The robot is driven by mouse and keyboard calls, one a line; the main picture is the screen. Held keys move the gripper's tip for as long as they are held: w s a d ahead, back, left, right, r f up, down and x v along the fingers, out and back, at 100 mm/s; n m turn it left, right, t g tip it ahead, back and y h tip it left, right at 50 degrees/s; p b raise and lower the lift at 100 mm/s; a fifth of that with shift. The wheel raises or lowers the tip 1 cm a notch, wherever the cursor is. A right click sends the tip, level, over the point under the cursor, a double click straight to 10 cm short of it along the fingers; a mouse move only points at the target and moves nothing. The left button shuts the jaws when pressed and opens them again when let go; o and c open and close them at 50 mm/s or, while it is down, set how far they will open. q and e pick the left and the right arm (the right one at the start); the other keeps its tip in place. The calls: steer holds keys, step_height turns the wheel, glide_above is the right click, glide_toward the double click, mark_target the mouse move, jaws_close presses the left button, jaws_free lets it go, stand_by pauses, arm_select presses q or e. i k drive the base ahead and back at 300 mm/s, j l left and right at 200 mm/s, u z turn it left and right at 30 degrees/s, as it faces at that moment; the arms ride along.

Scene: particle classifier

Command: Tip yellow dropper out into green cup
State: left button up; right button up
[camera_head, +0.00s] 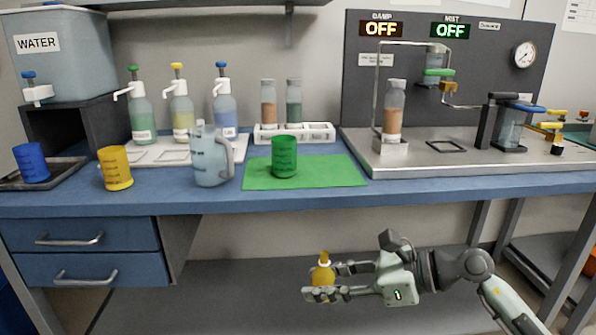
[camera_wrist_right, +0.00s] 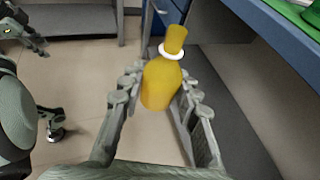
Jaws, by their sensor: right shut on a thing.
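The yellow dropper (camera_head: 323,272) is a small yellow bottle with a white collar and a yellow top. My right gripper (camera_head: 324,279) is shut on it and holds it upright in front of the bench, below the level of the bench top. In the right wrist view the dropper (camera_wrist_right: 163,82) sits between the two fingers (camera_wrist_right: 157,97). The green cup (camera_head: 284,157) stands upright on a green mat (camera_head: 340,172) on the bench, above and behind the gripper in the head view. My left gripper does not show in the head view; a gripper-like part (camera_wrist_right: 30,40) shows at the wrist view's left edge.
A clear pitcher (camera_head: 210,158) and a yellow cup (camera_head: 114,168) stand left of the mat. A blue cup (camera_head: 32,162) stands on a tray. Pump bottles and a white rack (camera_head: 266,133) stand behind. The bench's front edge (camera_head: 300,200) lies between gripper and cup.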

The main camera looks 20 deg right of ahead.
mark_target(283, 147)
steer(key=u, duration=0.8)
steer(key=l+u, duration=0.4)
steer(key=k+l, duration=0.1)
steer(key=l, duration=0.4)
steer(key=k+l, duration=0.1)
steer(key=l, duration=0.45)
